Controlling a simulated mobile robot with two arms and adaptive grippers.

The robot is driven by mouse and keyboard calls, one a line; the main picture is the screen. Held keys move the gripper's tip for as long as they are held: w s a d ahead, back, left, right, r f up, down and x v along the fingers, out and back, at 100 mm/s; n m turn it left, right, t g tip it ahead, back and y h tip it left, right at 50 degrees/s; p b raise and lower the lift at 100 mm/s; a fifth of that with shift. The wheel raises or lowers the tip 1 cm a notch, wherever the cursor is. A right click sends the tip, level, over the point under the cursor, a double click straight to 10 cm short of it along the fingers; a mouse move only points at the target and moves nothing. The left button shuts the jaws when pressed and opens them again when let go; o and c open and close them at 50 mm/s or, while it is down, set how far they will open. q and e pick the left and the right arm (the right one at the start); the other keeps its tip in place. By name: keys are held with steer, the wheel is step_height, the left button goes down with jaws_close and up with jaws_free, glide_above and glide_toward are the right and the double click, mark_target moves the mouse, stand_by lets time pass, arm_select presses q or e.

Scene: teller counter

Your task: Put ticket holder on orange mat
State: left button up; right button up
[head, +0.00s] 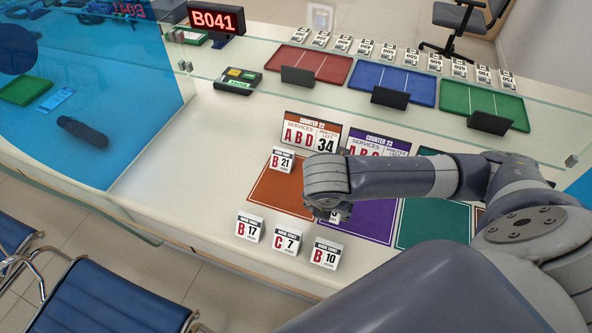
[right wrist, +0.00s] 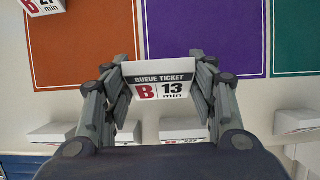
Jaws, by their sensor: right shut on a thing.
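My right gripper (head: 333,208) (right wrist: 160,95) is shut on a white ticket holder reading B 13 (right wrist: 165,88). In the head view my wrist hides most of this holder. In the right wrist view the holder shows in front of the border between the orange mat and the purple mat, near their front edges; its height above the counter is unclear. The orange mat (head: 272,197) (right wrist: 80,45) lies left of my gripper. Another ticket holder, B 21 (head: 282,160) (right wrist: 46,5), stands at its back left part. My left gripper is not in view.
Ticket holders B 17 (head: 249,228), C 7 (head: 286,240) and B 10 (head: 326,254) stand in a row at the front. The purple mat (head: 368,220) and green mat (head: 432,222) lie to the right. The Counter 22 sign (head: 312,133) stands behind the orange mat. A glass screen is farther back.

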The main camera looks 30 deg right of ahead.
steer(key=w+d, duration=0.1)
steer(key=w, duration=0.1)
steer(key=w+d, duration=0.1)
steer(key=w, duration=0.2)
steer(key=w+d+p, duration=0.1)
steer(key=w, duration=0.1)
steer(key=shift+w+f, duration=0.25)
steer(key=w, duration=0.2)
steer(key=w+d, duration=0.1)
steer(key=w, duration=0.3)
steer(key=shift+w+d+f, duration=0.1)
steer(key=shift+d+f, duration=0.3)
steer(key=shift+w+d+f, duration=0.1)
steer(key=shift+w+d, duration=0.1)
steer(key=shift+w, duration=0.25)
step_height(320, 180, down, 3)
steer(key=shift+s+r+p, duration=0.1)
steer(key=shift+r+p, duration=0.05)
steer(key=shift+p, duration=0.35)
steer(key=shift+f, duration=0.4)
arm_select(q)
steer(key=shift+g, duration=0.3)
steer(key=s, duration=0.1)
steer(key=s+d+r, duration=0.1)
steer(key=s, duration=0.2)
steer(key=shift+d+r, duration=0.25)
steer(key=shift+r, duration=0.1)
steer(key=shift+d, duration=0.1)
arm_select(e)
steer(key=shift+f, duration=0.1)
